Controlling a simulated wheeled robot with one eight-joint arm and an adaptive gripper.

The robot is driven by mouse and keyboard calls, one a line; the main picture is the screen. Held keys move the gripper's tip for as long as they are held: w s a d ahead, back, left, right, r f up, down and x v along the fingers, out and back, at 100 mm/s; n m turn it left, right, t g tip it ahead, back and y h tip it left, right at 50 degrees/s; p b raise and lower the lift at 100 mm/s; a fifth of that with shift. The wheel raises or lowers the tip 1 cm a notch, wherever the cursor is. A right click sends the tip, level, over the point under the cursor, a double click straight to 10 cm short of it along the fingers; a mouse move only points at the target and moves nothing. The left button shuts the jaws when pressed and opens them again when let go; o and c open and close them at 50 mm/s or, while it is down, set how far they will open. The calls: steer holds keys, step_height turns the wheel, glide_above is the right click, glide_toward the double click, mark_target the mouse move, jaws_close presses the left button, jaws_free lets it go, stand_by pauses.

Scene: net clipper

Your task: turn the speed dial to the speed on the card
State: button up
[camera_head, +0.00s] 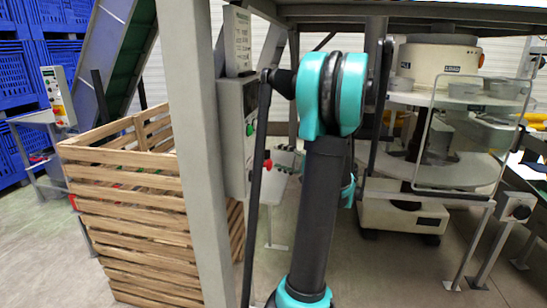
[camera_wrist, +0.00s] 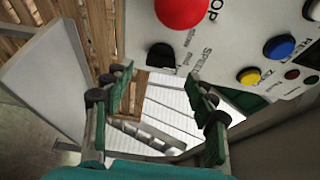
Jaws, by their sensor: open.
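The grey control box (camera_head: 235,135) is mounted beside the grey post in the head view, and its panel (camera_wrist: 225,35) fills the top of the wrist view. A black knob (camera_wrist: 160,55), apparently the speed dial, sits near the printed word SPEED. My gripper (camera_wrist: 165,83) is open, its two fingers spread below and to either side of this knob, with nothing between them. The knob's pointer and setting cannot be read. A pale card (camera_head: 238,42) with green print stands above the box; its text is too small to read.
The panel also carries a large red stop button (camera_wrist: 182,10), a blue button (camera_wrist: 279,47) and a yellow button (camera_wrist: 249,76), close to my right finger. A slatted wooden crate (camera_head: 130,215) stands left of the post. A white machine (camera_head: 425,160) stands at right.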

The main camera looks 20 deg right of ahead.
steer(key=v, duration=0.8)
stand_by(0.4)
